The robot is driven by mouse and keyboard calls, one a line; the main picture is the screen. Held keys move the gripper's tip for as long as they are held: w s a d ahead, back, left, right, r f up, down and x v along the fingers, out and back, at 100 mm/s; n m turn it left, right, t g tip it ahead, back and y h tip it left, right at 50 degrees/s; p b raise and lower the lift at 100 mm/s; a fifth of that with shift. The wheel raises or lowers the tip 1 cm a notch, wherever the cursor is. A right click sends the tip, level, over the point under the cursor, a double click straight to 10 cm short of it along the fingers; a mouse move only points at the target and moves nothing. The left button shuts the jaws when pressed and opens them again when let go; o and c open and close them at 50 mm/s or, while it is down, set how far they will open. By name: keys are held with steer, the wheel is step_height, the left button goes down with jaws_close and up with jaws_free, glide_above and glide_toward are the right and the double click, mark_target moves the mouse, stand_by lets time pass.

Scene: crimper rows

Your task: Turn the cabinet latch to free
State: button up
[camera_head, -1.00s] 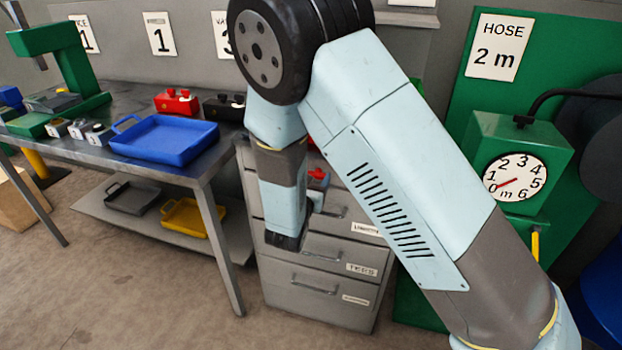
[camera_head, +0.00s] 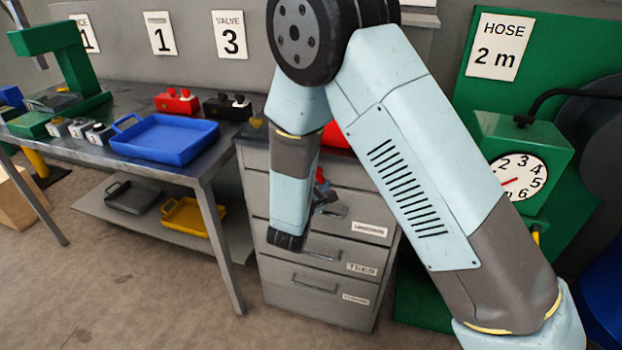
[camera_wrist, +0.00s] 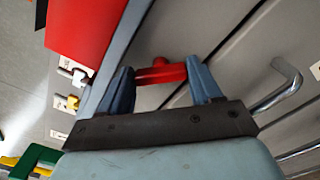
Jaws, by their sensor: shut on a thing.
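The cabinet latch is a red bar with a round pivot knob (camera_wrist: 159,62), seen in the wrist view against the grey drawer fronts. My gripper (camera_wrist: 163,76) has its two blue-grey fingers on either side of the bar and is shut on it. In the head view a small red part of the latch (camera_head: 320,175) shows beside my wrist, at the upper drawers of the grey cabinet (camera_head: 281,298). My arm hides most of the latch there, and I cannot tell its exact angle.
Drawer handles stick out close by, one right of my gripper in the wrist view (camera_wrist: 287,82). A red thing (camera_head: 341,136) sits on the cabinet top, partly behind my arm. The workbench with a blue tray (camera_head: 165,139) stands left; the green hose panel (camera_head: 455,115) stands right.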

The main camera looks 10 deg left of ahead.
steer(key=shift+s+d+f+m, duration=0.1)
steer(key=shift+f+m, duration=0.1)
steer(key=shift+m, duration=1.95)
steer(key=shift+s+d+f+m, duration=0.1)
steer(key=shift+f+m, duration=0.1)
steer(key=shift+m, duration=1.95)
steer(key=o, duration=1.1)
steer(key=shift+w, duration=0.15)
steer(key=shift+c, duration=0.2)
steer(key=shift+r, duration=0.1)
steer(key=shift+a, duration=0.1)
steer(key=s+a, duration=0.1)
steer(key=s, duration=1.2)
steer(key=shift+s, duration=0.35)
steer(key=shift+m, duration=0.3)
